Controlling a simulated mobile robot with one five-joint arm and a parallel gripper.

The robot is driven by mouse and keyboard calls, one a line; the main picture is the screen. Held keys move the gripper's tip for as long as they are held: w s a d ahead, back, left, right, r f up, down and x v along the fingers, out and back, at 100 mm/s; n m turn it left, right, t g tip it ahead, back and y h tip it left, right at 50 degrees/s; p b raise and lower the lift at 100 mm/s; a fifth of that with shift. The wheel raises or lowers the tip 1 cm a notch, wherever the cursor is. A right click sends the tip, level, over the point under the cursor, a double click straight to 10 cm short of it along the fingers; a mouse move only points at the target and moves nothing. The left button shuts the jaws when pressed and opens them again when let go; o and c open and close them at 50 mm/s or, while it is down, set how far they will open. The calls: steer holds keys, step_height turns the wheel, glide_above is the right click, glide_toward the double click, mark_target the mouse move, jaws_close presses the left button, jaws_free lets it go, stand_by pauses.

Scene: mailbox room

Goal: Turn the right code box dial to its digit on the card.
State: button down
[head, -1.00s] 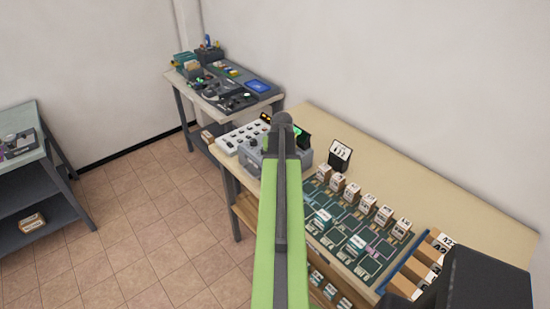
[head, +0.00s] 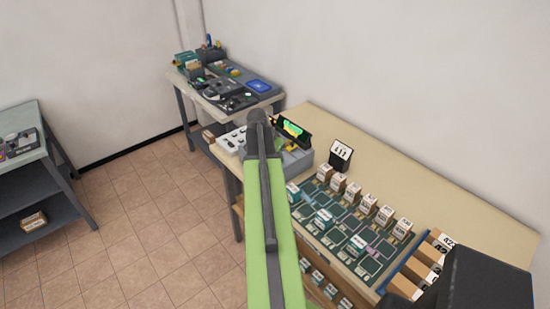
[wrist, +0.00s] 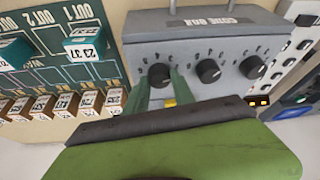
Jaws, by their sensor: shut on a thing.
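The grey code box (wrist: 200,40) appears upside down in the wrist view, with three black dials in a row on its face. Its leftmost dial there, the right one when the box is upright (wrist: 159,75), sits between the two green fingers of my gripper (wrist: 159,88), which are shut on it. The middle dial (wrist: 208,71) and the other end dial (wrist: 252,67) are free. In the head view the code box (head: 298,158) is partly hidden behind my arm. A white card in a black stand (head: 340,150) stands to its right; its digits are too small to read surely.
A white button panel (wrist: 297,50) adjoins the code box. On the other side lie a green sorting board (wrist: 52,45) and several small labelled boxes (wrist: 66,104). A second table (head: 215,95) with devices stands behind.

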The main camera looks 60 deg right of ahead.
steer(key=shift+w+a+m+g, duration=0.1)
steer(key=shift+w+m+g, duration=0.2)
steer(key=shift+m, duration=0.5)
steer(key=c, duration=1.1)
jaws_free()
steer(key=shift+w, duration=0.1)
steer(key=shift+r, duration=0.1)
steer(key=p+v, duration=1.6)
steer(key=v, duration=0.1)
steer(key=shift+w+r, duration=0.1)
